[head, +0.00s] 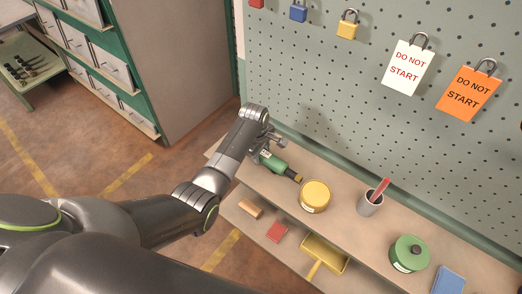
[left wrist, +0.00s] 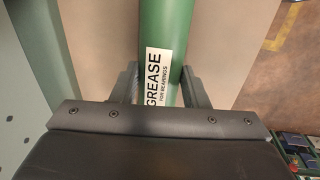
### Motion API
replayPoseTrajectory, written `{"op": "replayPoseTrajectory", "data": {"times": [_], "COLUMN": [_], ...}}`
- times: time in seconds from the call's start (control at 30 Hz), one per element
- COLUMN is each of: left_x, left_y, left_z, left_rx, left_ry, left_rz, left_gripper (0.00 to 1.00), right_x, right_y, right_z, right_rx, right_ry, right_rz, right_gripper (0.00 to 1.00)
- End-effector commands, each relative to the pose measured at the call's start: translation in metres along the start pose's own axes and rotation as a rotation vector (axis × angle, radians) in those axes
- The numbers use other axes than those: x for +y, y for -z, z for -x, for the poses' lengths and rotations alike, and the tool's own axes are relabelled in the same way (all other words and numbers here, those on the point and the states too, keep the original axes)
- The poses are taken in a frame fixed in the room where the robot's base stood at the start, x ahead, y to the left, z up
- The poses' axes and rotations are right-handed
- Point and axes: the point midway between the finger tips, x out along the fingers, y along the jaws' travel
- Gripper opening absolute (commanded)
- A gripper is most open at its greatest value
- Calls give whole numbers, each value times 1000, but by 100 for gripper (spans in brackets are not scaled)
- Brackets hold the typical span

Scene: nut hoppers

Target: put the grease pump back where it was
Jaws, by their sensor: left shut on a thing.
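The grease pump is a green cylinder (head: 273,162) with a dark and brass-coloured end, at the left end of the upper shelf in the head view. My left gripper (head: 268,144) is shut on it. In the left wrist view the green body of the grease pump (left wrist: 166,35) runs between the two fingers (left wrist: 163,88), with a white label reading "GREASE FOR BEARINGS". The pump looks tilted or lying in the head view; I cannot tell whether it touches the shelf (head: 335,190). My right gripper is not in view.
A yellow tin (head: 314,196) stands close to the pump's end. A grey cup (head: 370,203) with a red item, a green tin (head: 409,254) and a blue item (head: 447,281) are further right. A pegboard (head: 320,90) with padlocks and tags rises behind. A yellow scoop (head: 325,254) lies on the lower shelf.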

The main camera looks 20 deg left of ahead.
Motion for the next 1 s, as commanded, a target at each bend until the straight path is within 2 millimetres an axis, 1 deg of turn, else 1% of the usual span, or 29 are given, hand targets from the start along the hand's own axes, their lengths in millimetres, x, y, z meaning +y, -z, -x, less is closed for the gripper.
{"op": "replayPoseTrajectory", "data": {"times": [0.17,0.2,0.33,0.63,0.77,0.87,1.0], "left_x": [1,0,0,0,1,1,1], "left_y": [0,0,0,0,0,0,0], "left_z": [1,0,0,1,6,15,35], "left_rx": [1,0,0,0,1,1,2], "left_ry": [-3,0,0,-1,-3,-3,-5], "left_rz": [-1,0,0,0,0,0,0], "left_gripper": [0,46,63,63,63,63,63], "right_x": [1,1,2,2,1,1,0], "right_y": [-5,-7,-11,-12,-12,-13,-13], "right_z": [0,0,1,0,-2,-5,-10], "right_rx": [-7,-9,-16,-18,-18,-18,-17], "right_ry": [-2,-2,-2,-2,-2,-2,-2], "right_rz": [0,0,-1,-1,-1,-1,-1], "right_gripper": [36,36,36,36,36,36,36]}}
